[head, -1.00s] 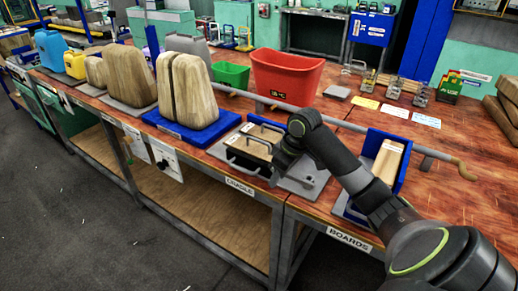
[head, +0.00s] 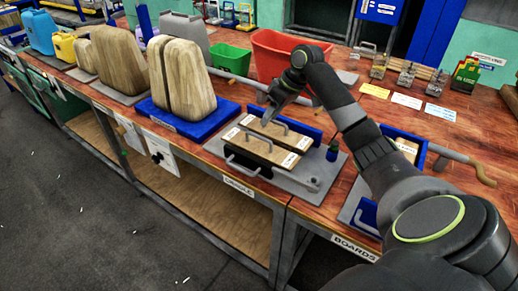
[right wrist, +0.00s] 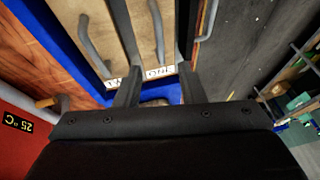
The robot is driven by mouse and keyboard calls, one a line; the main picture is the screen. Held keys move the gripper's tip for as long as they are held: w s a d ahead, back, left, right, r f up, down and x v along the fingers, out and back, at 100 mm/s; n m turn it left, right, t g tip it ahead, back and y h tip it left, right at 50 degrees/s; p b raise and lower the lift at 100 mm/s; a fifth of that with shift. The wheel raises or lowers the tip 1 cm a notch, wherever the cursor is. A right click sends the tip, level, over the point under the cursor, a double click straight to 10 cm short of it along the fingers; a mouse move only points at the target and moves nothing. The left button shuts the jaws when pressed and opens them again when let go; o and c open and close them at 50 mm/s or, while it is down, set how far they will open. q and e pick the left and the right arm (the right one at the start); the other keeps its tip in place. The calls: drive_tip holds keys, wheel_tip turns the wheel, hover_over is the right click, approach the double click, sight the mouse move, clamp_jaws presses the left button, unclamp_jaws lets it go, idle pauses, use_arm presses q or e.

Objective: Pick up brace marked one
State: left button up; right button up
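Two wooden braces with metal bar handles lie side by side in a metal cradle (head: 312,188). The front brace (head: 258,146) also shows on the right in the right wrist view (right wrist: 142,30), where its end label appears to read ONE, upside down. The back brace (head: 290,133) also shows on the left in the wrist view (right wrist: 80,38); a finger partly covers its label. My right gripper (head: 270,117) is above the left end of the braces. In the wrist view its fingers (right wrist: 158,92) are apart with nothing between them. My left gripper is not in view.
A blue base (head: 195,122) with tall wooden blocks stands left of the cradle. The red bin (head: 285,52) and green bin (head: 232,60) are behind. A blue rack (head: 410,145) stands to the right, with a long bar behind.

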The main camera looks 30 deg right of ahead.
sight(259, 146)
drive_tip(key=x, duration=0.3)
drive_tip(key=shift+s, duration=0.1)
drive_tip(key=p+x, duration=0.1)
drive_tip(key=x, duration=0.2)
drive_tip(key=shift+a+f, duration=0.1)
drive_tip(key=shift+f, duration=0.2)
drive_tip(key=shift+w+a+f, duration=0.15)
drive_tip(key=shift+w+f, duration=0.1)
drive_tip(key=shift+f, duration=0.1)
use_arm(q)
drive_tip(key=shift+w+d+r, duration=0.45)
drive_tip(key=shift+w+r, duration=0.05)
drive_tip(key=shift+w, duration=0.25)
use_arm(e)
drive_tip(key=shift+c, duration=0.2)
use_arm(q)
drive_tip(key=shift+s, duration=0.1)
use_arm(e)
clamp_jaws()
drive_tip(key=shift+r, duration=0.1)
